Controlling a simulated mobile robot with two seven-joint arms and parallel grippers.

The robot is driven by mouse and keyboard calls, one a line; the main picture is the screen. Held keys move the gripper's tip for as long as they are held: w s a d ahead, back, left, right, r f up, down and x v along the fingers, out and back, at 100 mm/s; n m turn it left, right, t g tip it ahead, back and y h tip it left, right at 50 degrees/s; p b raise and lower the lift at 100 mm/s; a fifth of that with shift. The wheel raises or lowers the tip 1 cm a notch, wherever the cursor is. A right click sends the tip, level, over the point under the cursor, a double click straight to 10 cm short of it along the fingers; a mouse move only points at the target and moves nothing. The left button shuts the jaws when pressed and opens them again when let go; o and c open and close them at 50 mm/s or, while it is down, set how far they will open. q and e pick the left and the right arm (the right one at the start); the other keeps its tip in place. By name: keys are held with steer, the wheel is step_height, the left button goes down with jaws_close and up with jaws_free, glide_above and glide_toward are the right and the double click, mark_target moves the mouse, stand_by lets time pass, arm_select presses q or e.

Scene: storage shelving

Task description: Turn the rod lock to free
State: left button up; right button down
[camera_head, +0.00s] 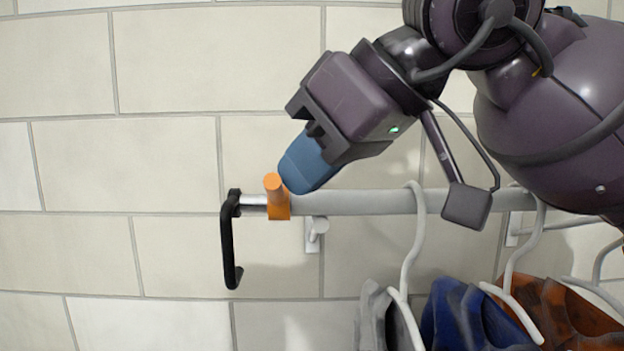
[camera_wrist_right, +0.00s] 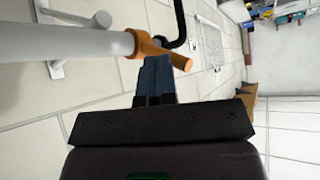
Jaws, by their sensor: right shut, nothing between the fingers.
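The rod lock (camera_head: 278,204) is an orange collar with a short orange lever on the grey rod (camera_head: 365,202). In the head view the lever points up and a little left. The lock also shows in the right wrist view (camera_wrist_right: 150,46). My right gripper (camera_head: 296,184) is shut and empty, with its blue fingertips right beside the lever on its right side. It also shows in the right wrist view (camera_wrist_right: 157,60), where the fingertips seem to touch or nearly touch the orange part. I cannot tell if they touch. My left gripper is not in view.
A black handle (camera_head: 229,245) hangs at the rod's left end. White brackets (camera_head: 315,232) hold the rod at the tiled wall. Hangers (camera_head: 414,245) with grey, blue (camera_head: 470,315) and orange clothes (camera_head: 570,315) hang to the right. The wall area left of the handle is clear.

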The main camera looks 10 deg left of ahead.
arm_select(q)
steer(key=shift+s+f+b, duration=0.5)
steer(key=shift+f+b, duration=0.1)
steer(key=shift+b, duration=0.05)
arm_select(e)
steer(key=shift+s+d+f+t, duration=0.1)
steer(key=shift+s+f+t, duration=0.2)
steer(key=shift+s+f, duration=0.45)
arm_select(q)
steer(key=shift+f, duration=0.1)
arm_select(e)
steer(key=shift+f, duration=0.15)
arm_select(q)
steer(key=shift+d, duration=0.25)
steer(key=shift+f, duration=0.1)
arm_select(e)
steer(key=shift+w, duration=0.15)
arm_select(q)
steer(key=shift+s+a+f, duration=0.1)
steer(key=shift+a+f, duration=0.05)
arm_select(e)
steer(key=shift+w+r, duration=0.25)
steer(key=shift+w, duration=0.35)
steer(key=shift+r, duration=0.1)
